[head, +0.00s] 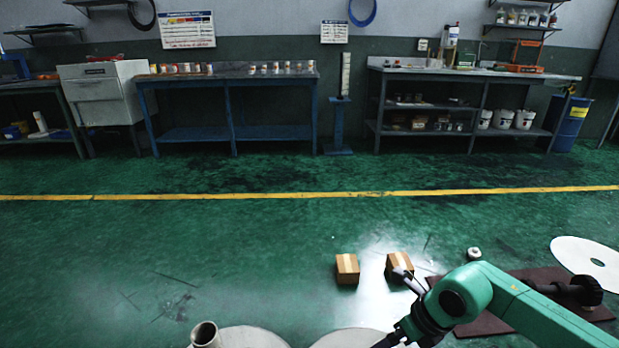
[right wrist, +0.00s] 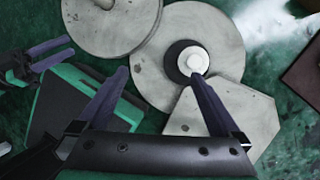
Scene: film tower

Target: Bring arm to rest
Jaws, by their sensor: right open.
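My right arm (head: 520,305) comes in from the right in the head view and bends down toward the bottom edge, where its fingertips cannot be made out. In the right wrist view my right gripper (right wrist: 163,100) is open. Below its fingers is a grey disc (right wrist: 150,75) with a black-and-white hub (right wrist: 190,62). I see nothing held. What looks like my left gripper (right wrist: 42,55) is at the left of this view, beside a green part of mine. Its jaw opening is unclear. The left arm does not show in the head view.
Pale discs (head: 255,338) lie at the bottom of the head view, with a short tube (head: 205,335). Two cardboard boxes (head: 347,268) (head: 399,262) stand ahead. A brown mat (head: 525,275) and white disc (head: 590,262) lie right. Workbenches (head: 230,80) line the wall; the floor between is clear.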

